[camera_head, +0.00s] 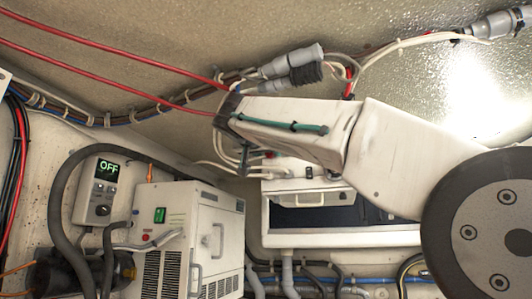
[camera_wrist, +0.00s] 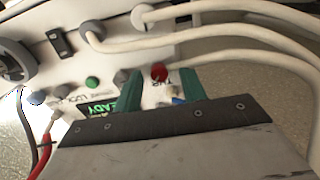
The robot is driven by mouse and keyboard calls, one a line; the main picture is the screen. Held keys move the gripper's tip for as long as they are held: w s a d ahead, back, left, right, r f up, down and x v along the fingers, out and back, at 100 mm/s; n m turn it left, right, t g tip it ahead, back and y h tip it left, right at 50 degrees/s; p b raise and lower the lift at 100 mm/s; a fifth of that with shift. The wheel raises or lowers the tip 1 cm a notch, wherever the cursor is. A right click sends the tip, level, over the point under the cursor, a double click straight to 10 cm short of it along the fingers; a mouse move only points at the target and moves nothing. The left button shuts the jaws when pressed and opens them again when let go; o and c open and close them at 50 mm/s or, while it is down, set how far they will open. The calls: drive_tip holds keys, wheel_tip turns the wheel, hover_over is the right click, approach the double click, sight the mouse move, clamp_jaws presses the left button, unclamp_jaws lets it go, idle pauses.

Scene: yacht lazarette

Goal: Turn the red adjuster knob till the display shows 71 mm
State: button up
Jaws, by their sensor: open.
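The red adjuster knob (camera_wrist: 158,71) sits on a white panel (camera_wrist: 62,75) in the wrist view. My gripper (camera_wrist: 158,78) is open, its two green fingers on either side of the knob with visible gaps; I cannot tell whether the fingertips reach around it. In the head view my gripper (camera_head: 246,155) points down beside the white unit, where a small red spot (camera_head: 268,155) shows, probably the knob.
Beside the red knob are a grey knob (camera_wrist: 122,77) and a green button (camera_wrist: 92,83). Thick white cables (camera_wrist: 210,30) cross above. A wall controller (camera_head: 98,188) reads "OFF". A white machine (camera_head: 185,235) with hoses stands at lower left; red cables (camera_head: 110,52) run overhead.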

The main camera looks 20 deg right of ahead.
drive_tip(key=v, duration=0.7)
drive_tip(key=shift+s+a, duration=0.25)
